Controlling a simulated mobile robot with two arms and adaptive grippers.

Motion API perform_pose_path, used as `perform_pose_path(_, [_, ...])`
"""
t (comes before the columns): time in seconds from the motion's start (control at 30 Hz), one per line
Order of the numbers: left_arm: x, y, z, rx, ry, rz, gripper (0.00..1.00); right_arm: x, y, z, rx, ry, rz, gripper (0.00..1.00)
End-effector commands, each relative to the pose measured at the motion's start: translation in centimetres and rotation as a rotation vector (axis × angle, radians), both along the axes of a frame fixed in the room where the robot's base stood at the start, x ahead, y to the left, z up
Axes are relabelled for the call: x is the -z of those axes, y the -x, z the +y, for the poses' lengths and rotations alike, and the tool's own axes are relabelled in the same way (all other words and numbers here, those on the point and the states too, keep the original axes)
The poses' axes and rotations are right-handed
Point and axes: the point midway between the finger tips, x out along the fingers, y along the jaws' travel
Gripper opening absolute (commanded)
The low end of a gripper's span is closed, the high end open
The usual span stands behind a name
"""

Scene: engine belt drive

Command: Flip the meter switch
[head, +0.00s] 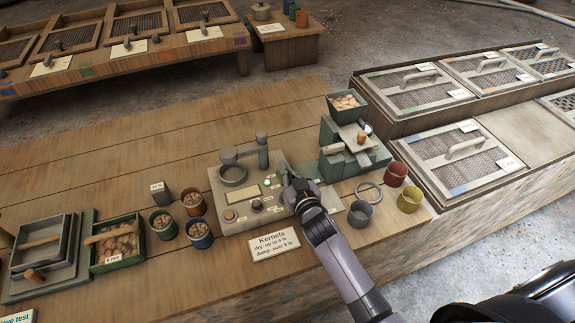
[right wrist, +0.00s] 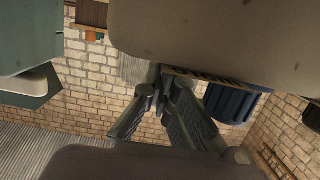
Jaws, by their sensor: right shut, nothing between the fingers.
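The grey meter (head: 217,192) sits on the wooden bench. Its top carries a pale display window (head: 243,194), a black knob (head: 256,206), an orange button (head: 229,215), a small green lamp (head: 267,183) and a round cup with a post (head: 232,175). My right gripper (head: 288,180) is shut and empty at the meter's right end. Its fingers also show in the right wrist view (right wrist: 163,90), close to a large beige surface. The switch cannot be made out clearly; the gripper may cover it. My left gripper is not in view.
A green mill (head: 330,135) stands close behind and right of the gripper. Grey (head: 360,213), red (head: 396,173) and yellow (head: 410,199) cups stand to the right. A "Kernels" card (head: 274,244) lies in front. The bench behind the meter is clear.

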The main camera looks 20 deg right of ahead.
Motion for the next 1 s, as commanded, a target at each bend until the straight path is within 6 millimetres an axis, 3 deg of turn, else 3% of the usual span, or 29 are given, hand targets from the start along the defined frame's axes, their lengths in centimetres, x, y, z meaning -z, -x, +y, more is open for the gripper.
perform_pose_path(0.03, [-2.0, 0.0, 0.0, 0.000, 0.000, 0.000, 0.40, -0.9, -0.1, 0.0, 0.000, 0.003, 0.029, 0.00])
perform_pose_path(0.1, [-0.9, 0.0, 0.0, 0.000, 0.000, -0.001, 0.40, 0.2, 0.0, 0.0, 0.000, 0.002, 0.028, 0.00])
perform_pose_path(0.37, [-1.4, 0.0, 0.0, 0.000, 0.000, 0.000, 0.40, -0.5, -0.2, -0.1, 0.000, 0.002, 0.026, 0.00])
perform_pose_path(0.67, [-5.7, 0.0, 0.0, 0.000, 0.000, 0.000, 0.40, -5.1, -1.5, -0.5, 0.001, 0.002, 0.026, 0.00])
perform_pose_path(0.7, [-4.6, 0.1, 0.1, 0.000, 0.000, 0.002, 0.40, -4.2, -0.1, -0.6, 0.001, 0.002, 0.031, 0.00])
perform_pose_path(1.0, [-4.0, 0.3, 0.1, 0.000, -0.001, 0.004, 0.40, -6.4, 5.4, -0.7, 0.000, 0.002, 0.028, 0.00])
